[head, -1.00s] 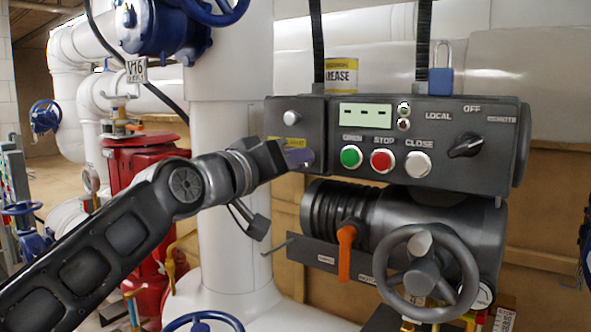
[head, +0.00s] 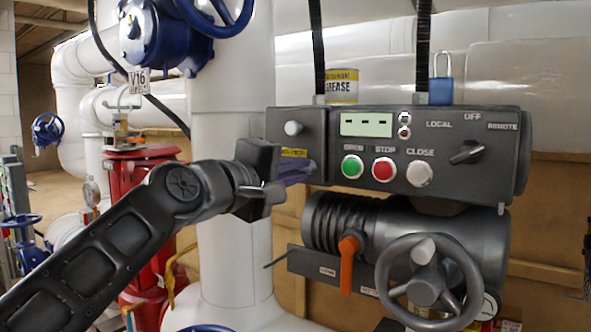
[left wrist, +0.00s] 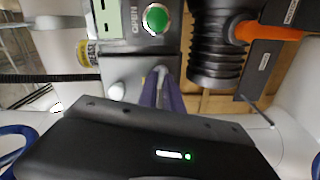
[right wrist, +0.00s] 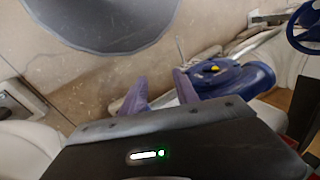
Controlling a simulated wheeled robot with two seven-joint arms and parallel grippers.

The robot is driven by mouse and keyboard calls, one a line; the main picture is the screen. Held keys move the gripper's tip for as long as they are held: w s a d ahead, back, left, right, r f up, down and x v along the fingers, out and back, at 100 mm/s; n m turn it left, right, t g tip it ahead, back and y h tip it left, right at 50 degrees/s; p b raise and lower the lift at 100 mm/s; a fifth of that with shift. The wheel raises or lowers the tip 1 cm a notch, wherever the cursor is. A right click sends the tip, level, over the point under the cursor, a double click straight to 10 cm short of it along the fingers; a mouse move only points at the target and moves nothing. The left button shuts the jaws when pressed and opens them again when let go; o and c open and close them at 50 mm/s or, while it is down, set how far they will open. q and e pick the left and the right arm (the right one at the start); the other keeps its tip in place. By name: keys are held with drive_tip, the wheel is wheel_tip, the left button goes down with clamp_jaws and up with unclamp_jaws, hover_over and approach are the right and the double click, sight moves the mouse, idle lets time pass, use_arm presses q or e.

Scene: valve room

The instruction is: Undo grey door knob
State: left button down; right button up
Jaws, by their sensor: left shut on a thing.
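The dark control box (head: 345,150) has a small door at its left end, with a yellow label (head: 294,153). A light round knob (head: 292,128) sits above the label and also shows in the left wrist view (left wrist: 117,91). My left gripper (head: 305,172) is at the door's lower part, below that knob. In the left wrist view its purple fingers (left wrist: 160,85) are close together, shut on a small greyish knob (left wrist: 161,71), apparently the grey door knob. My gripper hides this knob in the head view. My right gripper (right wrist: 161,88) is open and empty, away from the box.
Green (head: 352,167), red (head: 384,169) and white (head: 419,173) buttons are right of the door. An orange lever (head: 347,262) and a grey handwheel (head: 428,280) are below. A blue padlock (head: 441,85) and a grease can (head: 342,84) are above.

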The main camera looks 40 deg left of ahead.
use_arm(q)
drive_tip(key=shift+n, duration=0.5)
drive_tip(key=c, duration=1.5)
unclamp_jaws()
drive_tip(key=shift+s, duration=0.1)
drive_tip(key=s+b, duration=0.2)
drive_tip(key=s, duration=0.5)
drive_tip(key=shift+s, duration=0.3)
drive_tip(key=shift+d, duration=0.1)
